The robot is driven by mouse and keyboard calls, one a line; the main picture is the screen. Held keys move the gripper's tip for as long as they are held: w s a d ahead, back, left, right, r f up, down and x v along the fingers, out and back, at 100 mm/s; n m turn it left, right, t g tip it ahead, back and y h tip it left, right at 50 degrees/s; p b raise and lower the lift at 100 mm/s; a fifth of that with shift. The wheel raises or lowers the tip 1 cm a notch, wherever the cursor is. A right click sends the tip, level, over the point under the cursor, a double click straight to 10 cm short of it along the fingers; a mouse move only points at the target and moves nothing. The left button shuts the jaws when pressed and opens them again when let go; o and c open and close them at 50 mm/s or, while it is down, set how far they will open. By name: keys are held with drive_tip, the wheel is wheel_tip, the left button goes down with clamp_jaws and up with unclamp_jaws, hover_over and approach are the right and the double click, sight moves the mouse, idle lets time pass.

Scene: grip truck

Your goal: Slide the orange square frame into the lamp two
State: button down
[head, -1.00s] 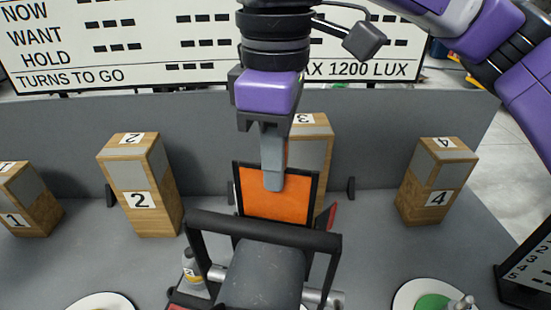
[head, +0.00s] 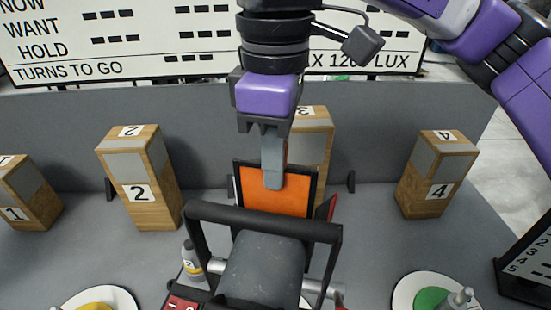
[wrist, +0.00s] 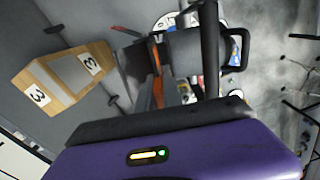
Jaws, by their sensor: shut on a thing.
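The orange square frame (head: 272,201) has an orange sheet inside a dark border. It stands nearly upright in the middle of the head view. My gripper (head: 273,180) points down and is shut on its upper edge. In the wrist view the frame (wrist: 156,52) shows edge-on as a thin orange strip beside the fingers (wrist: 158,88). A dark lamp with a black handle bar (head: 262,222) and grey body (head: 262,270) stands in front of the frame and hides its lower edge. I cannot tell whether the frame is in the lamp's slot, nor read this lamp's number.
Wooden blocks numbered 2 (head: 141,193), 3 (head: 317,140) and 4 (head: 437,175) stand before a grey back wall (head: 380,130). Round white plates lie at front left (head: 125,302) and front right (head: 402,292).

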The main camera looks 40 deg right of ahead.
sight(276, 208)
drive_tip(key=shift+f+b, duration=0.5)
drive_tip(key=shift+f, duration=0.95)
drive_tip(key=shift+f, duration=0.25)
drive_tip(key=shift+f+b, duration=0.5)
drive_tip(key=shift+f, duration=0.75)
drive_tip(key=shift+f, duration=0.25)
drive_tip(key=shift+f+b, duration=0.6)
drive_tip(key=shift+f, duration=0.35)
drive_tip(key=c, duration=1.4)
unclamp_jaws()
drive_tip(key=shift+c, duration=0.8)
drive_tip(key=shift+r+p, duration=3)
drive_tip(key=shift+p, duration=0.3)
